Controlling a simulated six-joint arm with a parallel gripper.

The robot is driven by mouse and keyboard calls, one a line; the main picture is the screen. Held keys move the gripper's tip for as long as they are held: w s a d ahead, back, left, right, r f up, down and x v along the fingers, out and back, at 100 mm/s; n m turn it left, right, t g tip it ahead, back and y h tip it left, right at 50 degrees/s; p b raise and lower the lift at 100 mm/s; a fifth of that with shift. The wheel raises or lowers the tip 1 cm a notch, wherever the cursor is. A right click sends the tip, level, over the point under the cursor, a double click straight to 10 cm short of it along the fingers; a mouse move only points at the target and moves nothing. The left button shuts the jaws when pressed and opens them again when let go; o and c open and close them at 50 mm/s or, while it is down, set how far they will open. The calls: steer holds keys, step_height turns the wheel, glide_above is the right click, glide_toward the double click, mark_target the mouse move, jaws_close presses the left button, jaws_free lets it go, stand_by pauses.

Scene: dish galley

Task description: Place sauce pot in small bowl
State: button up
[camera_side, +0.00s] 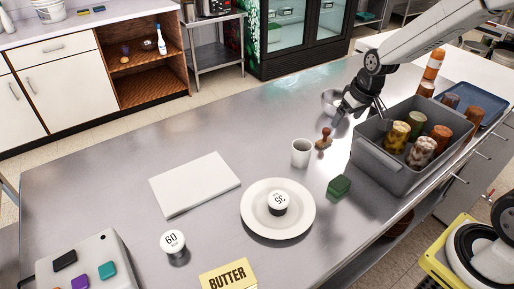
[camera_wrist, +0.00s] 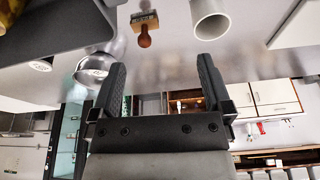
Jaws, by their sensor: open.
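A small metal bowl (camera_side: 331,102) stands on the steel counter at the back, just left of my gripper (camera_side: 360,108) in the side view. The bowl also shows in the wrist view (camera_wrist: 93,68), left of the fingers. My gripper is open and empty, its two fingers wide apart in the wrist view (camera_wrist: 162,68). A small round pale-topped thing (camera_wrist: 40,66) lies left of the bowl in the wrist view; I cannot tell whether it is the sauce pot. No other thing is clearly a sauce pot.
A grey crate (camera_side: 370,159) with several jars stands right of my gripper. A wooden stamp (camera_side: 324,140), white cup (camera_side: 301,153) and green sponge (camera_side: 339,187) are in front. A plate (camera_side: 254,227) holds a labelled round piece. A white board (camera_side: 194,184) lies left.

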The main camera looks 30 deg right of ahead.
steer(key=s+a+f, duration=0.1)
steer(key=s+a, duration=0.2)
steer(key=s, duration=0.3)
steer(key=s+a+f+n, duration=0.1)
steer(key=s+a, duration=0.3)
steer(key=s, duration=0.2)
steer(key=shift+s+a+f+g, duration=0.15)
steer(key=shift+s+a+g, duration=0.1)
steer(key=shift+g, duration=0.05)
